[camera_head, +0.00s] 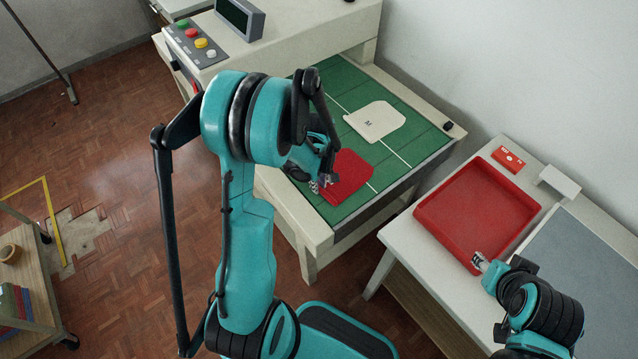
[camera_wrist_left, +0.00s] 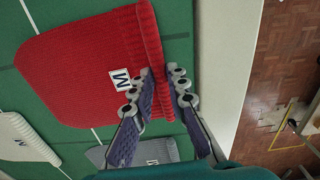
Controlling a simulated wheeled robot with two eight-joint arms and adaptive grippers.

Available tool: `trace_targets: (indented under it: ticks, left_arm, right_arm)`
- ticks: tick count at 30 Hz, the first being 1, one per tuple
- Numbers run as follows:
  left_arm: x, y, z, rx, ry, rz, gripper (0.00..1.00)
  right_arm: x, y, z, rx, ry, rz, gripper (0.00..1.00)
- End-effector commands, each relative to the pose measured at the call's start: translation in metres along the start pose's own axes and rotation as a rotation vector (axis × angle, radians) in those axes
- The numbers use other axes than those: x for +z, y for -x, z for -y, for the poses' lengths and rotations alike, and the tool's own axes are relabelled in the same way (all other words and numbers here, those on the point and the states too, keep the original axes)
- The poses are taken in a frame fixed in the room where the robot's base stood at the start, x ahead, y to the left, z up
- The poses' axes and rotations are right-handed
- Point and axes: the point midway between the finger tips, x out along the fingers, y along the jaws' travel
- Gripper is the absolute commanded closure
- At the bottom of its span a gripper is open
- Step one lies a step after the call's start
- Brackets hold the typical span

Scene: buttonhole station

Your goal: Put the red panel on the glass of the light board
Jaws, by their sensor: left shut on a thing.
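The red panel (camera_head: 349,173) is a knitted piece with a small letter label and lies on the green board (camera_head: 405,150). In the left wrist view the red panel (camera_wrist_left: 85,62) has a thick rolled edge. My left gripper (camera_head: 322,185) is shut on that edge; in the wrist view its fingers (camera_wrist_left: 168,92) sit either side of it. My right gripper (camera_head: 481,262) is at the near edge of the red tray; its finger opening is too small to tell. A grey-blue flat surface (camera_head: 590,270) lies at the right; I cannot tell whether it is the light board's glass.
A white panel (camera_head: 374,121) lies on the green board, and a grey piece (camera_wrist_left: 145,152) shows beneath my left fingers. A red tray (camera_head: 436,213) stands on the right table with a small red box (camera_head: 508,159) behind it. A button console (camera_head: 212,38) stands at the back left.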

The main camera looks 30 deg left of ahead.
Motion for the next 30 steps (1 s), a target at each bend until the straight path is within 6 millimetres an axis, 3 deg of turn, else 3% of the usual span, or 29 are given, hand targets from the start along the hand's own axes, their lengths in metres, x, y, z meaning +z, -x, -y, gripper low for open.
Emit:
trace_targets:
  ticks: [21, 30]
  left_arm:
    - [0.000, 0.046, 0.000, 0.000, 0.000, 0.000, 1.00]
    - [0.000, 0.047, 0.000, 0.000, 0.000, 0.000, 1.00]
  right_arm:
    - [-0.019, 0.026, 0.000, 0.000, 0.000, 0.000, 0.60]
    - [-0.019, 0.026, 0.000, 0.000, 0.000, 0.000, 0.60]
